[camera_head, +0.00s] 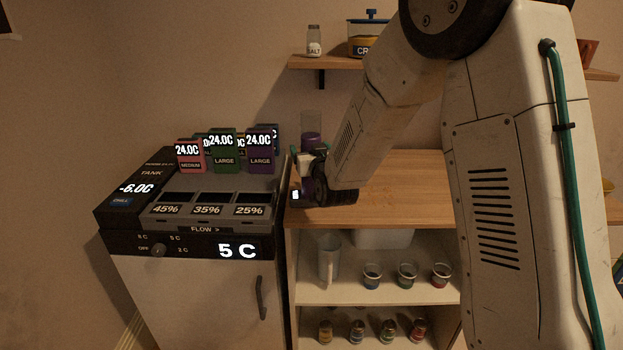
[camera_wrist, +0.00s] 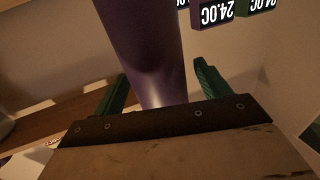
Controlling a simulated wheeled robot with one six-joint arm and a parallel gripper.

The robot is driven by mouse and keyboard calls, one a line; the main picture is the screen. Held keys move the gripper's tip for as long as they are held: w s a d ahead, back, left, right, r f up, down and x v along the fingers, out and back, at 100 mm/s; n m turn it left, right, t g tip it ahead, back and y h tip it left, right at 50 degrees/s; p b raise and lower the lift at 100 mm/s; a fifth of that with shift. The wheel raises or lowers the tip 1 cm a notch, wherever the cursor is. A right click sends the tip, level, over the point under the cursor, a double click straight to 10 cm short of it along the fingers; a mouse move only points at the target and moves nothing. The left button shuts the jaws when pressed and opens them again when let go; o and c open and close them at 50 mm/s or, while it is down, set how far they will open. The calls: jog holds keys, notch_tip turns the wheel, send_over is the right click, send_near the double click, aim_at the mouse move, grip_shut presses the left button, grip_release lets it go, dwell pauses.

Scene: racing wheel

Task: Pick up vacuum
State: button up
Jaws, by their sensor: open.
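A purple cylindrical body (camera_wrist: 143,45), which looks like the vacuum, fills the middle of the wrist view. My gripper (camera_wrist: 158,84) is open, with one green finger on each side of it. Gaps show between the body and both fingers. In the head view, a tall item with a clear upper part and a purple band (camera_head: 311,138) stands at the left end of the wooden counter, just behind my gripper. It appears to be the same thing. My wrist hides its lower part, and the fingers are hard to make out there.
A dispenser cabinet (camera_head: 190,236) with coloured boxes on top (camera_head: 222,150) stands close on the left. Shelves below hold a clear jug (camera_head: 329,262) and several small cups. A wall shelf (camera_head: 325,62) hangs above.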

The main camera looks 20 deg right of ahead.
jog(key=shift+c, duration=0.2)
jog(key=c, duration=1)
jog(key=shift+r, duration=0.2)
